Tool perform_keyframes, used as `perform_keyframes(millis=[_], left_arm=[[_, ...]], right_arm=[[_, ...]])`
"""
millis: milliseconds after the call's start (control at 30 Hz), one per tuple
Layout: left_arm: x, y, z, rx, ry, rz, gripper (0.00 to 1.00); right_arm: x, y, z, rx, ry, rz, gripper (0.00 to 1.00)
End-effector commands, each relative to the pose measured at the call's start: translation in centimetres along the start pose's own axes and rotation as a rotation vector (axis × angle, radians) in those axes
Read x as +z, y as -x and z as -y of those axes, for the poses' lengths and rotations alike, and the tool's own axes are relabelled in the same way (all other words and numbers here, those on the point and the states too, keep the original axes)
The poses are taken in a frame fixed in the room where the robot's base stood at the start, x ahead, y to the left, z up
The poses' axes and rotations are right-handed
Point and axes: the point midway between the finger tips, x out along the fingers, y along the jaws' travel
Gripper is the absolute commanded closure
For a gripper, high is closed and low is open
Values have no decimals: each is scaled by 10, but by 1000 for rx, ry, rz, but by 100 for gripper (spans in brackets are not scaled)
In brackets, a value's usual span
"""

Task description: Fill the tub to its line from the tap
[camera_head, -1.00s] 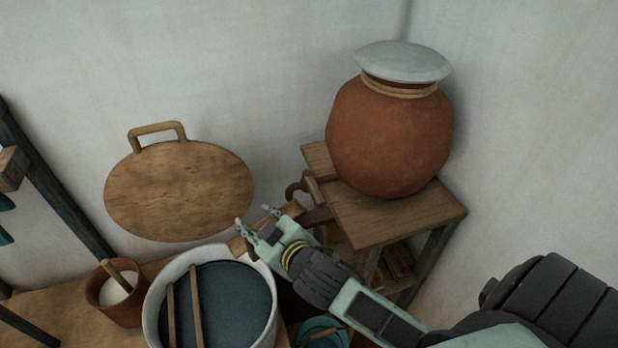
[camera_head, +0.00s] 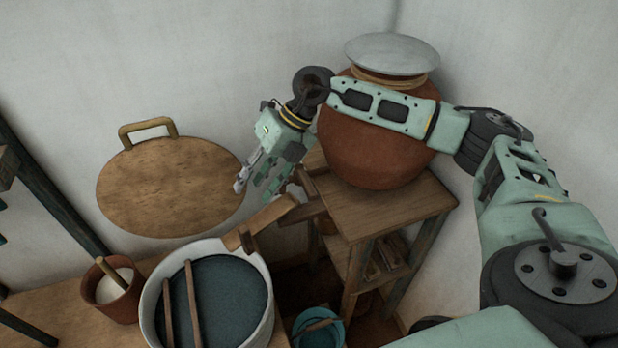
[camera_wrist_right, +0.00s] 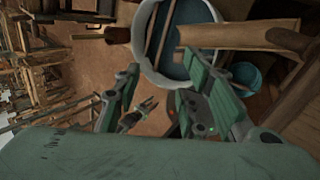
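The round white tub (camera_head: 262,317) holds dark blue contents, with two wooden sticks lying across it; I cannot make out its fill line. It also shows in the wrist view (camera_wrist_right: 142,62). A wooden trough (camera_head: 268,218) slopes from the clay pot's stand to the tub's rim. The tap (camera_head: 308,184) is at the trough's upper end, partly hidden by the stand and arm. I see no running water. My right gripper (camera_head: 255,190) is open and empty, above the trough and apart from it. A small claw in the wrist view (camera_wrist_right: 138,115) may be my left gripper.
A lidded clay pot (camera_head: 365,150) stands on a wooden stand (camera_head: 400,207), partly behind my right arm. A blue bucket (camera_head: 330,335) is below. A brown cup (camera_head: 122,305) stands left of the tub. A round wooden board (camera_head: 165,190) leans on the wall.

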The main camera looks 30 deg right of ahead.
Motion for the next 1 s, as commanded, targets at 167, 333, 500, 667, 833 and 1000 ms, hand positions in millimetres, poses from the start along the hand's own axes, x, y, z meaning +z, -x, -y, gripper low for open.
perform_keyframes(millis=[167,333,500,667,833,1000], left_arm=[[-2,1,0,0,0,-4,67],[-3,2,0,0,0,-4,67],[-3,10,0,0,0,-3,67],[-4,19,0,0,0,-3,67],[-4,25,1,0,0,-2,67],[-4,27,1,0,0,-2,67]], right_arm=[[8,70,85,-312,-98,-4,62],[5,95,113,-415,-149,-12,62],[3,80,122,-423,-152,-18,62],[2,55,131,-420,-151,-18,62],[1,35,140,-419,-150,-16,62],[1,26,144,-417,-149,-14,62]])
